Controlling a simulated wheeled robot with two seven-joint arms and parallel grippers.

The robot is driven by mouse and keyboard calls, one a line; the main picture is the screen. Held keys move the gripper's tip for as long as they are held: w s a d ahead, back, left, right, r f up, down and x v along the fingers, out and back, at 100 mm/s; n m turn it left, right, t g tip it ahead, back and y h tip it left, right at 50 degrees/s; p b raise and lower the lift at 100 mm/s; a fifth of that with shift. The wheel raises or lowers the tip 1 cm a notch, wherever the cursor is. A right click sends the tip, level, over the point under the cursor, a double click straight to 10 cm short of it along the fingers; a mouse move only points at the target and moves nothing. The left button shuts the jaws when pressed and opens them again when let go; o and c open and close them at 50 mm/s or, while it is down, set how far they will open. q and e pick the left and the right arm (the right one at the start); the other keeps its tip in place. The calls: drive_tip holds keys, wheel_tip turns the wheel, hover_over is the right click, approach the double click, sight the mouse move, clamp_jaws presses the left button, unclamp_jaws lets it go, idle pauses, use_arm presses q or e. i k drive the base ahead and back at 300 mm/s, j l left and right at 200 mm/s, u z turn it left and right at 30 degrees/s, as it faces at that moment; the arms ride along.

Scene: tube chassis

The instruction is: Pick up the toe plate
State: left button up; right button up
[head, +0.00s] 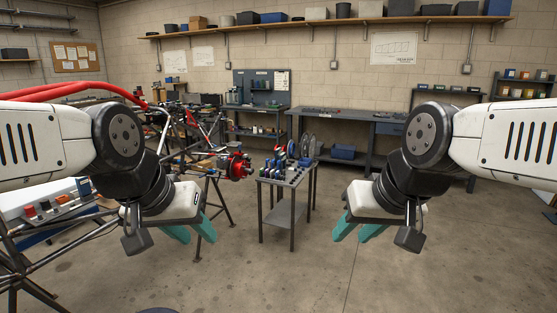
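My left gripper (195,238) hangs at the left with its teal fingers apart and nothing between them. My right gripper (354,238) hangs at the right, its teal fingers also apart and empty. A small dark cart (285,213) stands between and beyond both grippers. Its top holds several small tools and parts, and grey round plate-like pieces (308,146) stand upright at its back. I cannot tell which item is the toe plate; the things there are too small. Neither gripper touches the cart.
A red hub-like part (236,167) sits left of the cart, by a tube chassis with red tubes (75,90) and stands. A long workbench (345,121) and a pegboard bench (262,95) line the back wall. Concrete floor (300,275) in front is mostly clear.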

sight(277, 151)
drive_tip(key=u, duration=2.5)
drive_tip(key=z, duration=2.45)
drive_tip(key=i+z, duration=0.15)
drive_tip(key=i+l+z, duration=0.15)
drive_tip(key=i+z, duration=0.3)
drive_tip(key=i, duration=3.4)
drive_tip(key=j+u, duration=0.05)
drive_tip(key=j, duration=0.05)
